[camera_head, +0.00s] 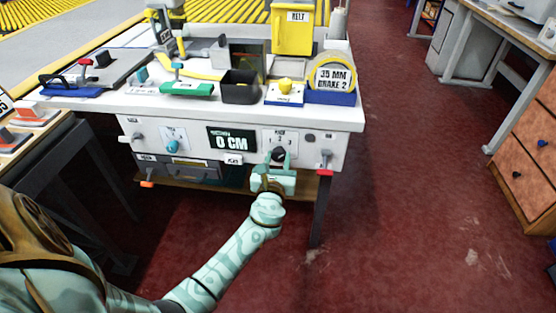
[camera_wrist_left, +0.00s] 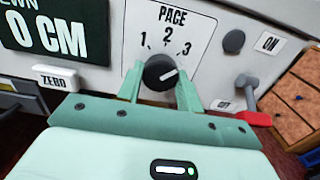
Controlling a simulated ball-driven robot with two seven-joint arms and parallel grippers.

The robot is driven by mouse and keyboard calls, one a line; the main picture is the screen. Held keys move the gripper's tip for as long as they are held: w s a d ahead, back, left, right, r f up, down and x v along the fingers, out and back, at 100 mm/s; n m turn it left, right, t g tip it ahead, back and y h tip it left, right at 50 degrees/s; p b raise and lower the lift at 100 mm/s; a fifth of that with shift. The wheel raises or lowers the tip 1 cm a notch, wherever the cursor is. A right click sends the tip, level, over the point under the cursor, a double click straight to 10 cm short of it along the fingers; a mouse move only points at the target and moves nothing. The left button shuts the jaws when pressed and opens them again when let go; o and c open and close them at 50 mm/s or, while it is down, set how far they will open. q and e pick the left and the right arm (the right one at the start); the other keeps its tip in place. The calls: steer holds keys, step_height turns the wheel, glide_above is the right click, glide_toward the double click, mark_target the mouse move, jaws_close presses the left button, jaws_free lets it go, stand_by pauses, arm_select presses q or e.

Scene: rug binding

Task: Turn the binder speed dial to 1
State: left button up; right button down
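The binder speed dial (camera_head: 278,154) is a round black knob on the white front panel of the bench, under the word PACE and the numbers 1, 2 and 3. In the left wrist view the dial (camera_wrist_left: 160,72) has a white mark pointing to the right and slightly up, on the side of the 3. My left gripper (camera_head: 279,161) is in front of the dial, with one pale green finger on each side of it. The fingertips (camera_wrist_left: 159,80) are close to the knob's sides; I cannot tell whether they press on it. My right gripper is out of view.
A black "0 CM" display (camera_head: 232,140) and a white ZERO button (camera_head: 233,159) are left of the dial. A grey round button (camera_wrist_left: 234,41) and a red-tipped lever (camera_head: 325,162) are to its right. Red floor (camera_head: 420,200) lies open to the right.

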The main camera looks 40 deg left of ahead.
arm_select(q)
steer(key=c, duration=0.4)
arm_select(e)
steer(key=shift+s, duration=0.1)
arm_select(q)
steer(key=shift+n, duration=0.3)
steer(key=shift+o, duration=0.2)
steer(key=shift+f+n+b, duration=0.15)
steer(key=shift+n+b, duration=0.35)
steer(key=shift+n, duration=1)
steer(key=n+b, duration=0.3)
steer(key=n, duration=0.7)
steer(key=shift+d, duration=0.15)
steer(key=shift+n+b, duration=0.65)
steer(key=shift+n, duration=1.55)
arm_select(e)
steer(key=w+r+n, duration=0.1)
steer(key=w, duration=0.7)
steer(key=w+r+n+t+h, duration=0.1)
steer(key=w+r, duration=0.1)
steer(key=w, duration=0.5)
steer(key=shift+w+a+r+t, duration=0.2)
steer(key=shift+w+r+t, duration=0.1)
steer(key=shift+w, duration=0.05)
arm_select(q)
steer(key=o, duration=1)
steer(key=shift+r, duration=0.2)
